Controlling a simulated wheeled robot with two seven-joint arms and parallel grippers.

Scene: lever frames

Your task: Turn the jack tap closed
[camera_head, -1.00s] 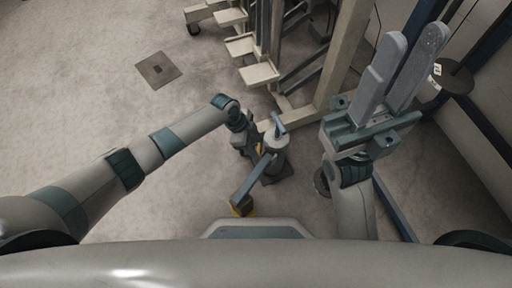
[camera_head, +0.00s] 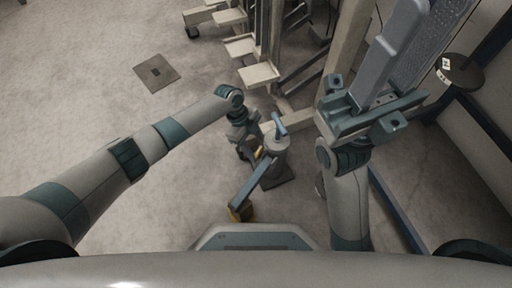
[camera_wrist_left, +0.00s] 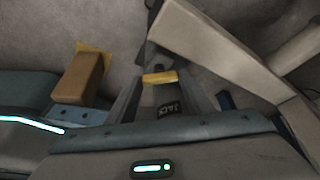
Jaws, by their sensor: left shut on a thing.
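The jack (camera_head: 275,160) is a grey post on a dark base, with a blue piece (camera_head: 279,126) on top. A blue bar slopes from it down to a brown-yellow end (camera_head: 240,213). My left gripper (camera_head: 252,152) is at the jack's left side, low down. In the left wrist view its fingers (camera_wrist_left: 160,92) are shut around the tap, which shows a yellow band (camera_wrist_left: 160,78) and a dark tag reading JACK (camera_wrist_left: 168,107). The fingers hide much of the tap.
A stand with pale steps (camera_head: 258,74) and posts rises behind the jack. A dark round disc (camera_head: 460,72) on a blue frame is at the right, beyond my right gripper. A square floor plate (camera_head: 157,72) lies at the upper left. The floor at the left is clear.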

